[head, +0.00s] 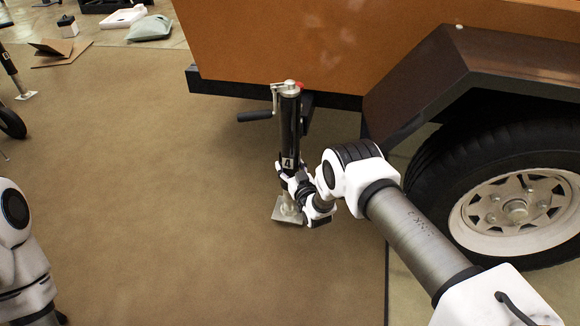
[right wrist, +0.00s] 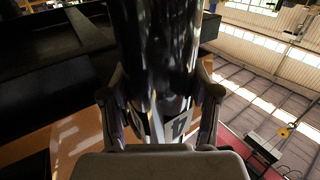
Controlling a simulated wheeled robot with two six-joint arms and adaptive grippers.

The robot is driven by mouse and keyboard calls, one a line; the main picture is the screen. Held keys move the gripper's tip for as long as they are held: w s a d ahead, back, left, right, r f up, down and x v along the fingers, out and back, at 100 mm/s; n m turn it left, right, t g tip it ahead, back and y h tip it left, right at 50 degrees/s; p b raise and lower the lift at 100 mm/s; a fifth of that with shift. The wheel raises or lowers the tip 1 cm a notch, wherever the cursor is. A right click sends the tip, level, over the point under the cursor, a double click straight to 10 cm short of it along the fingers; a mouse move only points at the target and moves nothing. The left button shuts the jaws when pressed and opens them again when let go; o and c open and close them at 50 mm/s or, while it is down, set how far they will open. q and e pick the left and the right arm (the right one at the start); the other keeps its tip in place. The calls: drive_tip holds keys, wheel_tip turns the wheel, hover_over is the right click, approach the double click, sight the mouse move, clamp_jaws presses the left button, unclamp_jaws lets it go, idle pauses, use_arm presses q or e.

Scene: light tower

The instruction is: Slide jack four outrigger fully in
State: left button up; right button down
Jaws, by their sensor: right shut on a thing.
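Jack four (head: 289,125) is a black upright tube with a "4" label, a crank handle with a black grip on top, and a square metal foot on the floor. It stands beside the orange trailer body, close to the black chassis rail. My right gripper (head: 294,188) is shut on the jack's lower tube, just below the label. In the right wrist view the jack's dark, glossy tube (right wrist: 165,65) rises between the two fingers, with the "4" label low between them. The outrigger behind the jack is mostly hidden. My left gripper is out of view; only part of my left arm shows.
The trailer's black fender and wheel (head: 515,208) are right of the jack, close to my right arm. Another jack (head: 14,72) stands at the far left. A grey bag (head: 150,28) and boxes lie at the back. The brown mat (head: 150,200) is clear left of the jack.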

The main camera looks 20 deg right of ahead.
drive_tip(key=shift+w+d+r, duration=0.15)
drive_tip(key=shift+d+r, duration=0.05)
drive_tip(key=shift+d, duration=0.05)
drive_tip(key=shift+c, duration=1.3)
unclamp_jaws()
drive_tip(key=shift+f, duration=0.1)
drive_tip(key=shift+s+f, duration=0.1)
drive_tip(key=shift+s, duration=0.15)
drive_tip(key=s, duration=1.1)
drive_tip(key=shift+s, duration=0.3)
drive_tip(key=shift+a, duration=0.1)
